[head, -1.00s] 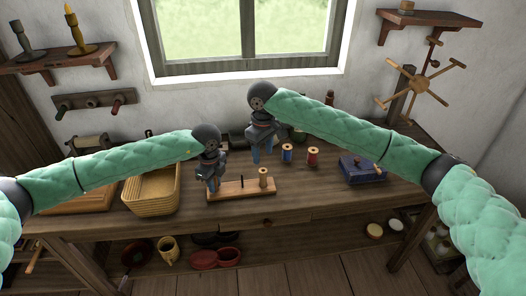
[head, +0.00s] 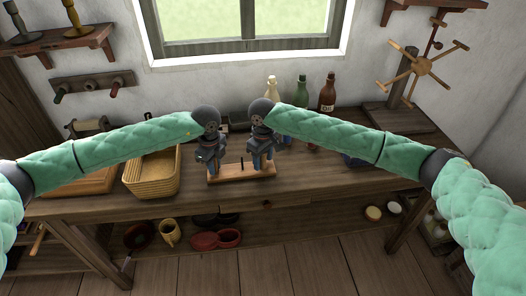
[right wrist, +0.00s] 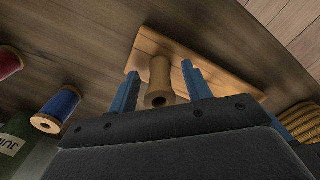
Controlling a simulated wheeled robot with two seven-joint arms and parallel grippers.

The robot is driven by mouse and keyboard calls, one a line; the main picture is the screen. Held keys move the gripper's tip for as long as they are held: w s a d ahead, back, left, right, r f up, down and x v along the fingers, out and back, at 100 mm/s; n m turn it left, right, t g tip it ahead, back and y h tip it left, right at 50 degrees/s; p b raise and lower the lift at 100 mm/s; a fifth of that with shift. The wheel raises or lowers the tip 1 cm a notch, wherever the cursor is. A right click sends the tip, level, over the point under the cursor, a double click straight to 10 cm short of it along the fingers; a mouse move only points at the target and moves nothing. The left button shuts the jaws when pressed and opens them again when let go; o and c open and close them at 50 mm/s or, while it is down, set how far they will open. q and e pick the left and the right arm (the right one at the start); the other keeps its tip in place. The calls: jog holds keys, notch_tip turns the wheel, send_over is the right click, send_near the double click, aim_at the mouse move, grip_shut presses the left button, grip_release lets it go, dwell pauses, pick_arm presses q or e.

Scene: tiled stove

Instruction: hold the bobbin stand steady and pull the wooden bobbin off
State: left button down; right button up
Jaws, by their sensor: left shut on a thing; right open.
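The bobbin stand (head: 240,178) is a light wooden board on the table, with a thin dark peg (head: 242,163) near its middle. My left gripper (head: 213,174) is shut on the stand's left end. My right gripper (head: 263,168) is open at the stand's right end. In the right wrist view the wooden bobbin (right wrist: 160,75) stands upright on the board (right wrist: 146,47), between the right gripper's blue fingers, with gaps on both sides. In the head view the right gripper largely hides the bobbin.
A wicker basket (head: 152,174) stands left of the stand. A blue spool (right wrist: 58,108) and a red spool (right wrist: 8,63) stand near the right gripper. Bottles (head: 302,92) stand behind the right arm. The table front before the stand is clear.

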jog(key=shift+f, duration=0.4)
grip_shut()
jog(key=shift+r, duration=4.25)
jog(key=shift+r, duration=2)
pick_arm(q)
jog(key=c, duration=1.2)
grip_release()
